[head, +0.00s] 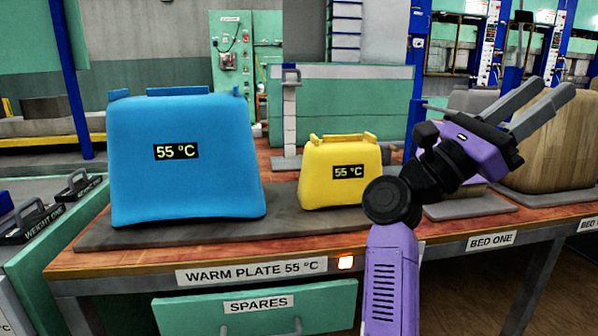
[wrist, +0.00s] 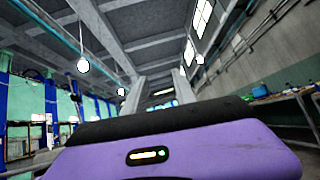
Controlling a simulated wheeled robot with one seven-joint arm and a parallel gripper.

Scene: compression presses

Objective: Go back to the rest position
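My gripper (head: 541,103) is raised at the right in the head view, its two grey fingers pointing up and to the right. The fingers are apart with nothing between them. In the wrist view the two fingers (wrist: 158,88) also stand apart and empty, with the ceiling behind them. The purple arm rises in front of the table's right part and hides some of what lies behind it.
A blue block (head: 185,185) and a smaller yellow block (head: 340,187), both reading 55 °C, stand on the dark warm plate (head: 285,225). A wooden block (head: 555,150) stands behind my gripper at right. Black weights (head: 35,222) lie at left.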

